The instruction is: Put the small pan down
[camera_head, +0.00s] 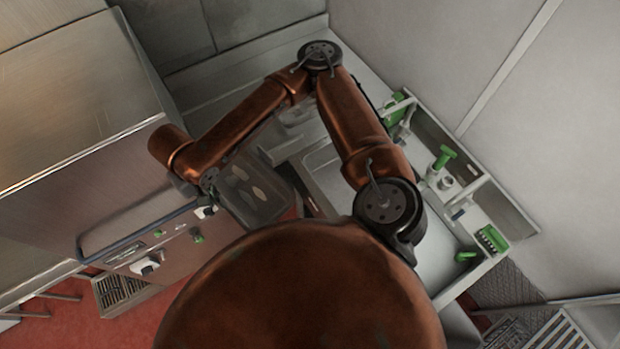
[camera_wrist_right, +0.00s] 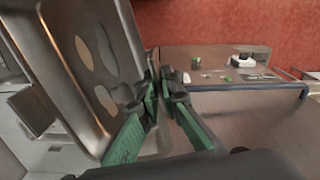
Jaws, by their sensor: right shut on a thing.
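The small pan (camera_head: 266,208) is a grey metal tray with rounded corners and a few pale oval pieces in it. In the head view it is left of centre, below my right forearm. My right gripper (camera_head: 212,188) is at the pan's left edge, partly hidden by my wrist. In the right wrist view, the pan (camera_wrist_right: 122,48) fills the left side and looks steeply tilted in that picture. The green-padded fingers of the right gripper (camera_wrist_right: 160,82) are closed at the pan's edge. Whether the pan touches anything below is hidden. My left gripper is out of view.
The big kettle housing (camera_head: 120,190) with knobs stands on the left. A counter (camera_head: 440,255) with a sink and green-handled items (camera_head: 445,157) lies to the right. A wall (camera_head: 560,130) bounds the right. The red floor (camera_head: 75,325) shows at lower left.

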